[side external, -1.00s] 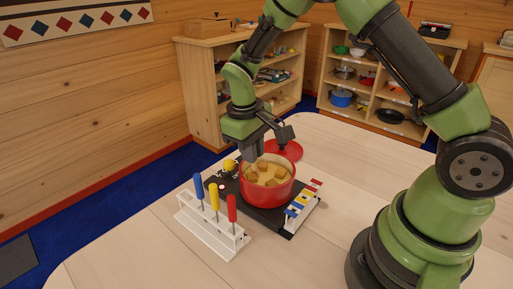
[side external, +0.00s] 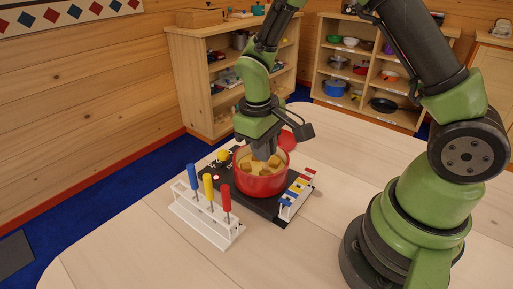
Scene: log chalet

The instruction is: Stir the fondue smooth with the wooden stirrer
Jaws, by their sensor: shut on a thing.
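A red pot (side external: 262,184) stands on a dark burner board (side external: 215,180) on the pale wooden table. Yellowish fondue with chunky pieces (side external: 255,166) shows inside it. My gripper (side external: 264,152) points down over the pot, its fingertips at about the rim's height. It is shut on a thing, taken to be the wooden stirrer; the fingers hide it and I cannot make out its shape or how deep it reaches.
A white rack (side external: 205,222) with blue, yellow and red handled forks stands in front left of the pot. A smaller rack with coloured pieces (side external: 297,194) is at its right. A red lid (side external: 287,140) lies behind. The table's front is clear.

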